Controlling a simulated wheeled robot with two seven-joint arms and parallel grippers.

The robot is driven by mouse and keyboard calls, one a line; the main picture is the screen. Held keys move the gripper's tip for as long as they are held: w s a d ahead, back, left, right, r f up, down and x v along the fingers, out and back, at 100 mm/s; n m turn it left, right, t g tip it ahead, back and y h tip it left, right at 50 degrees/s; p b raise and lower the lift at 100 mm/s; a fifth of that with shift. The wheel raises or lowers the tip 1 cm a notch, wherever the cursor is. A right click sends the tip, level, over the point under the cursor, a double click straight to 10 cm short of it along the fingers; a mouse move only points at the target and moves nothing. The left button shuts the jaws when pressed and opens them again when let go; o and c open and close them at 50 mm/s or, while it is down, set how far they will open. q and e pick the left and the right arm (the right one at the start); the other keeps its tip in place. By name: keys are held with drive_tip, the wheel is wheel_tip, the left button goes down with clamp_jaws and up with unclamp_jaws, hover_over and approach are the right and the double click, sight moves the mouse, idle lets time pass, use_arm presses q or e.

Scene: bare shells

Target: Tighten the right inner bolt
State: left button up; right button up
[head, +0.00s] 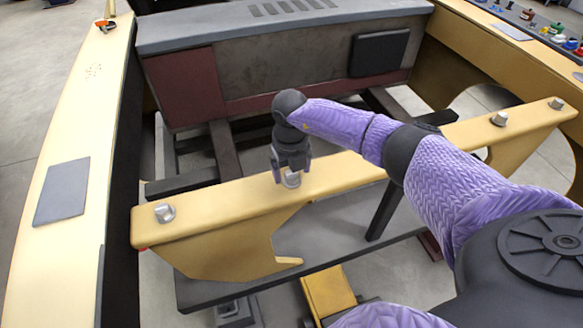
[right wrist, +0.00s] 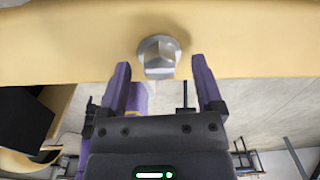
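A yellow beam (head: 350,172) crosses the frame with several grey bolts along its top. One bolt (head: 292,180) is at my right gripper (head: 291,170), which points down at it from above. Another bolt (head: 165,212) sits near the beam's left end. Two more sit towards the right end, an inner one (head: 499,118) and an outer one (head: 556,103). In the right wrist view, my gripper (right wrist: 160,64) has its fingers apart, with the bolt head (right wrist: 159,54) centred just ahead of the fingertips; I cannot tell whether they touch it. My left gripper is out of view.
A yellow side rail (head: 75,130) with a grey pad (head: 62,192) runs along the left. A grey and maroon box structure (head: 270,65) stands behind the beam. Small coloured items (head: 555,28) lie on the right rail. Dark frame bars lie below.

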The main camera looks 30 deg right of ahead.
sight(291, 174)
wheel_tip(291, 174, up, 10)
drive_tip(key=shift+p, duration=0.4)
drive_tip(key=shift+f, duration=0.1)
